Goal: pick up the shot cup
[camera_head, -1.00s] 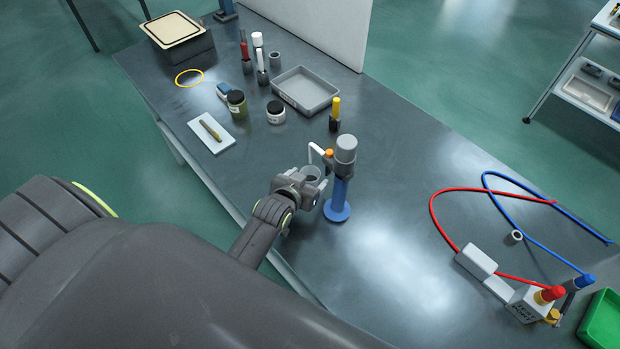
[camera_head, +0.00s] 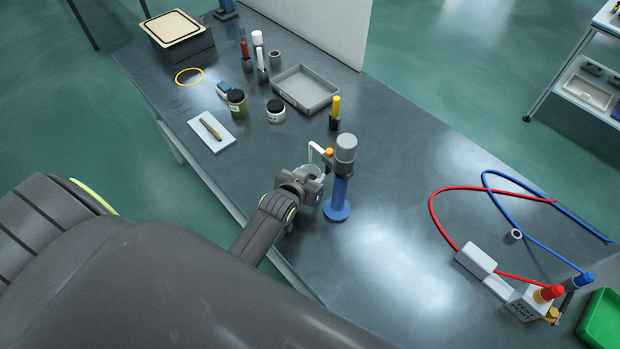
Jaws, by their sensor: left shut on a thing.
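The shot cup (camera_head: 309,170) is a small grey cup under the bent white spout of a dispenser. My left gripper (camera_head: 308,181) is shut on the cup, close to the left side of the dispenser. The gripper's jaws hide part of the cup. The dispenser (camera_head: 344,170) has a blue stand with a round foot, a grey cap and an orange knob. I cannot tell whether the cup touches anything beneath it. My right gripper is not in view.
A grey tray (camera_head: 304,90), jars (camera_head: 237,102) and upright tools stand farther back. A white pad (camera_head: 211,131) with a pen lies at left. Red and blue hoses (camera_head: 520,224) run to a test port (camera_head: 530,302) at right.

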